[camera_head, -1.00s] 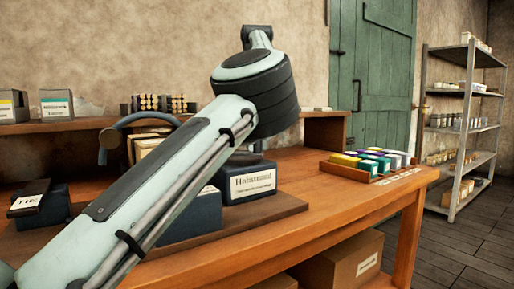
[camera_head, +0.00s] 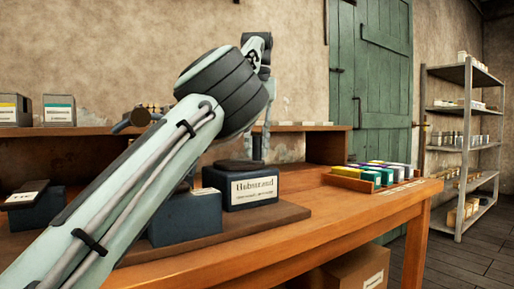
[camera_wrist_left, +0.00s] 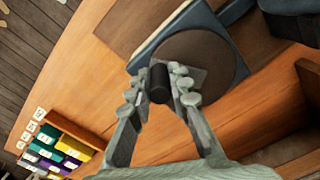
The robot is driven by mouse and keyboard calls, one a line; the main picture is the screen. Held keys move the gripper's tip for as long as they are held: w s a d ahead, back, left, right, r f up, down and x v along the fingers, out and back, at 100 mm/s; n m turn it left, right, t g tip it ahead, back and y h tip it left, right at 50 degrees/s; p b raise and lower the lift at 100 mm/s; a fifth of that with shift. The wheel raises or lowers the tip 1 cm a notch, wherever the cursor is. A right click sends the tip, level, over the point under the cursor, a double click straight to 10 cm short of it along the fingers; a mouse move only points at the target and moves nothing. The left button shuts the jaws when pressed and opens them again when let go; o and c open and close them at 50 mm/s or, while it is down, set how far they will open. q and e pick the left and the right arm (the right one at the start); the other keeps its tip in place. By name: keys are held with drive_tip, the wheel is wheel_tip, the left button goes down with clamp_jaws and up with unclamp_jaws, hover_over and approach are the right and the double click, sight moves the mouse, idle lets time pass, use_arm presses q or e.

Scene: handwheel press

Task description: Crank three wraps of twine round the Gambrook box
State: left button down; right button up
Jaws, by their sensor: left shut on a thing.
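My left gripper (camera_wrist_left: 159,88) is shut on a short dark cylindrical grip (camera_wrist_left: 159,76), seen in the left wrist view. Behind the grip is a round dark disc (camera_wrist_left: 212,60) over a blue-grey base. In the head view, a dark blue block with a white label (camera_head: 254,189) has a dark round top (camera_head: 240,165). My left arm crosses the picture and hides part of the bench and of a curved dark piece (camera_head: 131,120). I cannot make out a box labelled Gambrook or any twine. My right gripper is not in view.
A tray of coloured pieces (camera_head: 372,177) sits at the bench's right end. Other blue blocks (camera_head: 186,218) stand left of the labelled one. Two labelled boxes (camera_head: 58,110) stand on the back ledge. Bare bench top (camera_head: 300,232) lies in front. Metal shelving (camera_head: 463,150) stands at the right.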

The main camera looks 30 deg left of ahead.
use_arm(q)
drive_tip(key=c, duration=1.4)
unclamp_jaws()
